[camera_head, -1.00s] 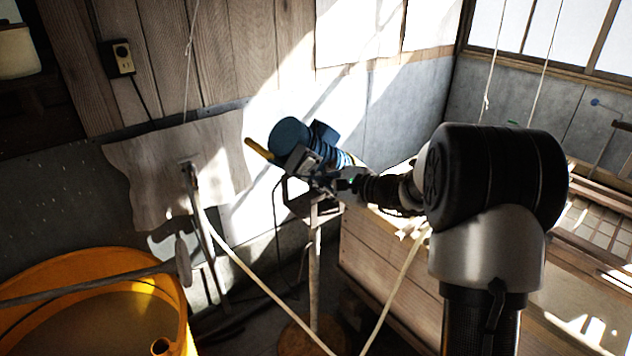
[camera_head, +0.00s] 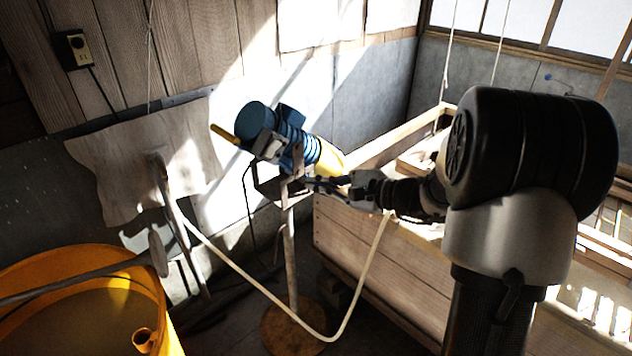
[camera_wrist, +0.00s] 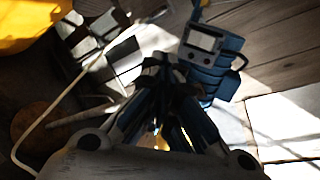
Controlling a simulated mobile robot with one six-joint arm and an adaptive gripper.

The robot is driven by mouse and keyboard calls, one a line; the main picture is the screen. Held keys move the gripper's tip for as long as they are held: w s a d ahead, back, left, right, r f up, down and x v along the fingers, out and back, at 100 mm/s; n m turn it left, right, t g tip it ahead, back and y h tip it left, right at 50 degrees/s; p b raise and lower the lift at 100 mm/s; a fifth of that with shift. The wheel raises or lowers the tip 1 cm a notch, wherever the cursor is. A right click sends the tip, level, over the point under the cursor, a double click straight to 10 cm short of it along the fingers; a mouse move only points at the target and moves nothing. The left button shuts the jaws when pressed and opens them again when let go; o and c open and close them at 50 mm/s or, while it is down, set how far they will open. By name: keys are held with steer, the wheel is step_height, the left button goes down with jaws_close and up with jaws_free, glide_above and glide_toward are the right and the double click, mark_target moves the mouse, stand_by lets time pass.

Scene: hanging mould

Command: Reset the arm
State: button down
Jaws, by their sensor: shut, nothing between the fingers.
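My gripper (camera_head: 316,184) is at the end of my arm in the middle of the head view, its fingers pointing left. It is shut and holds nothing. The wrist view shows its dark fingers together (camera_wrist: 163,62) at the centre. A blue device (camera_head: 255,122) with a ribbed body, a yellow end and a yellow handle stands behind and up-left of my gripper. It also shows in the wrist view (camera_wrist: 205,58), beyond the fingers. Whether the fingers touch the device's stand (camera_head: 290,255) cannot be told.
A yellow tub (camera_head: 150,262) is at the lower left. A pale hose (camera_head: 262,291) hangs in a loop below my arm. A long wooden box (camera_head: 375,262) stands under and behind my arm. Cords hang before the windows. A wall socket (camera_head: 76,48) is at upper left.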

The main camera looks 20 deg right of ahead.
stand_by(0.3)
steer(key=s+a+r+n+g+h, duration=0.1)
steer(key=s+a+r+n+g, duration=0.1)
steer(key=s+a+n+g, duration=1.15)
steer(key=s+d+n+t+h, duration=0.1)
steer(key=s+n+t+h, duration=0.2)
steer(key=s, duration=0.6)
steer(key=s+d+n+t+h, duration=0.2)
steer(key=s+h, duration=0.3)
steer(key=s, duration=0.5)
steer(key=shift+d+f+n+t, duration=0.35)
steer(key=shift+n+t, duration=0.1)
steer(key=shift+t, duration=0.1)
